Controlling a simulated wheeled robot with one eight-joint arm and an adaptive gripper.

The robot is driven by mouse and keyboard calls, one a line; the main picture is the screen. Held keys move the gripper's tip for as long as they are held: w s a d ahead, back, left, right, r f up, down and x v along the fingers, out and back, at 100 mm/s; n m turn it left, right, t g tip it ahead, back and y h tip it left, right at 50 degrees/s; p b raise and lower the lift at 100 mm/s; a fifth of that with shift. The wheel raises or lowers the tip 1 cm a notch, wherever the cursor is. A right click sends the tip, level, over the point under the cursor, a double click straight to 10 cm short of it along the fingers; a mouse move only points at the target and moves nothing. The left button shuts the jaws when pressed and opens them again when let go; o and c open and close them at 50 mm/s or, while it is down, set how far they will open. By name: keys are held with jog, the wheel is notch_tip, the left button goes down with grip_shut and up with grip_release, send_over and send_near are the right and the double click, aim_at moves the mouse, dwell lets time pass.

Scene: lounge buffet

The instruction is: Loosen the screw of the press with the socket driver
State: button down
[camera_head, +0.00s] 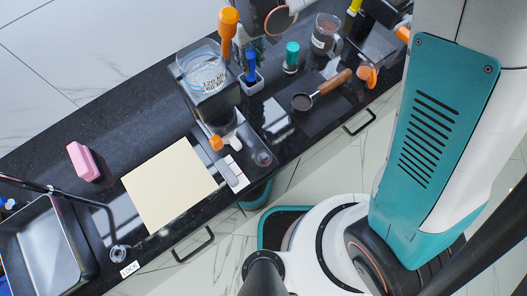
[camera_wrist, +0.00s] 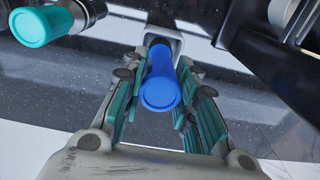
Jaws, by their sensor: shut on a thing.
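The blue-handled driver (camera_head: 251,66) stands upright in a small white holder (camera_head: 252,86) at the back of the counter. In the wrist view its blue handle (camera_wrist: 160,92) sits between the two teal-padded fingers of my gripper (camera_wrist: 161,78), which is shut on it. The white holder (camera_wrist: 171,40) shows just beyond the handle, and the lower part of the driver is hidden in it. I cannot tell for sure which machine is the press, and no screw is clear.
A clear container (camera_head: 203,66) on a black stand and an orange-handled tool (camera_head: 228,20) are close by on the left. A teal-topped tool (camera_head: 291,53) and a wooden-handled portafilter (camera_head: 318,93) are to the right. A cream board (camera_head: 168,185) lies nearer the sink (camera_head: 42,243).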

aim_at(249, 54)
jog(key=shift+r+p, duration=1.1)
jog(key=shift+r, duration=0.85)
